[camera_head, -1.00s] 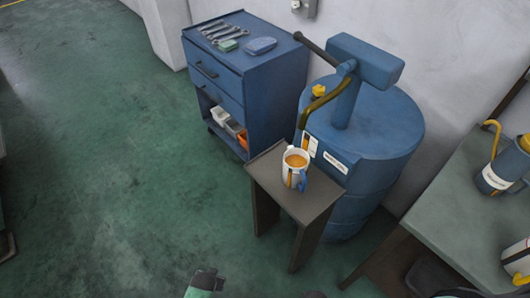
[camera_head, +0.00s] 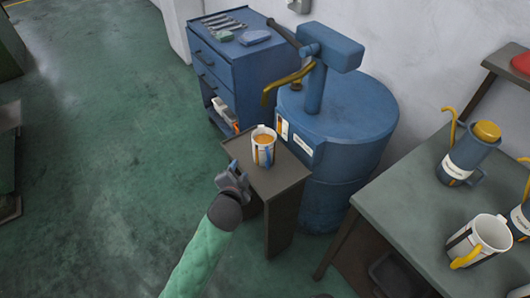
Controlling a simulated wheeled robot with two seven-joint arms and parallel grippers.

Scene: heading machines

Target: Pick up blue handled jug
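The blue handled jug (camera_head: 264,146) is white with coloured stripes and holds an orange-brown content. It stands upright on a small dark side table (camera_head: 285,182) in the head view. Its blue handle is on the side facing me. My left gripper (camera_head: 234,168) is just left of the jug, by the table's left edge, and apart from the jug. The gripper is small in the picture and I cannot make out the gap between its fingers. My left arm in a green sleeve comes up from below. My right gripper is out of view.
A blue drum with a pump (camera_head: 345,125) stands behind the side table, its yellow spout left of the pump. A blue tool cabinet (camera_head: 250,65) stands behind left. On the right, a grey-green table (camera_head: 405,205) bears a yellow-handled jug (camera_head: 478,240) and oil cans (camera_head: 465,155).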

